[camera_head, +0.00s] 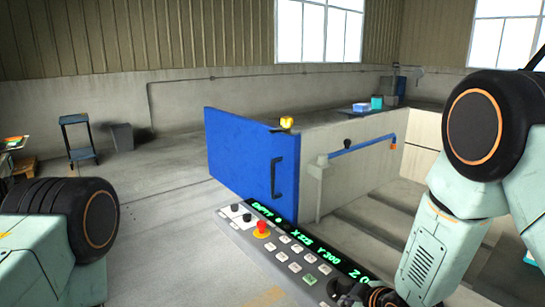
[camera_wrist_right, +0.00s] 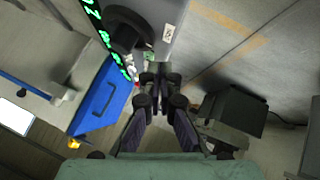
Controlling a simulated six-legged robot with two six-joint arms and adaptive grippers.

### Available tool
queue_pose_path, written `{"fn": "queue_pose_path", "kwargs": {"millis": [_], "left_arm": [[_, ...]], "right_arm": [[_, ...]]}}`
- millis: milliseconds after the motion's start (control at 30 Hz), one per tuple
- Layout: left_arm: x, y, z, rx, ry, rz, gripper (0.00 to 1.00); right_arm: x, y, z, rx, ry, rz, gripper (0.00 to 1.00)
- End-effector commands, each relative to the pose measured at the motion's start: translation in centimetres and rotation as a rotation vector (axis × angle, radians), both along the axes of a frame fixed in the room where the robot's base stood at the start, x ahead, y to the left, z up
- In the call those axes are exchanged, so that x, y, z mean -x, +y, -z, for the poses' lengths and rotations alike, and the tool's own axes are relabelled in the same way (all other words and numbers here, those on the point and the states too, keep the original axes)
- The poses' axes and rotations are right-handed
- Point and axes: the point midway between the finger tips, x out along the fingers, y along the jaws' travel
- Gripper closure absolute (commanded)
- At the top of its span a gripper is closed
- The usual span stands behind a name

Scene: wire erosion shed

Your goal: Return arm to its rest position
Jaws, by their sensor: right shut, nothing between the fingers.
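My right arm (camera_head: 425,250) comes in from the right and bends down toward the lower middle of the head view. Its gripper (camera_head: 378,296) is low at the bottom edge, beside the right end of the grey control panel (camera_head: 236,222), and only partly shows. In the right wrist view the two fingers of the right gripper (camera_wrist_right: 160,74) are together with nothing between them. They are close to the panel's dark round knob (camera_wrist_right: 122,30); I cannot tell whether they touch it. My left arm shows only at the left edge, and its gripper is out of view.
The panel has a red emergency button (camera_head: 262,229), several keys and a green-lettered display. A blue door (camera_head: 235,160) with a dark handle stands open behind it, beside a pale machine enclosure (camera_head: 345,170). A small cart (camera_head: 78,140) and grey bin (camera_head: 123,137) stand back left. Floor there is clear.

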Motion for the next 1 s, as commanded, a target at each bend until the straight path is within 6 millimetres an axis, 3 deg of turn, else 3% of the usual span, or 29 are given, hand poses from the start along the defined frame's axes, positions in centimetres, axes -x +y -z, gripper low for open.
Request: {"fn": "queue_pose_path", "kwargs": {"millis": [267,367,600,700,800,1000], "left_arm": [[0.0,0.0,1.5,0.0,0.0,0.0,0.42],[0.0,0.0,2.6,0.0,0.0,0.0,0.42],[0.0,0.0,6.3,0.0,0.0,0.0,0.42],[0.0,0.0,7.9,0.0,0.0,0.0,0.42],[0.0,0.0,9.1,0.0,0.0,0.0,0.42],[0.0,0.0,9.9,0.0,0.0,0.0,0.42]], "right_arm": [[7.4,-1.9,6.0,-0.161,0.213,0.315,1.0],[11.8,-2.7,9.4,-0.2,0.316,0.444,1.0],[25.4,-4.8,17.5,-0.22,0.591,0.77,1.0],[30.6,-5.3,19.9,-0.188,0.687,0.848,1.0],[34.5,-5.6,21.7,-0.155,0.763,0.88,1.0],[36.5,-5.6,23.1,-0.138,0.807,0.887,1.0]]}}
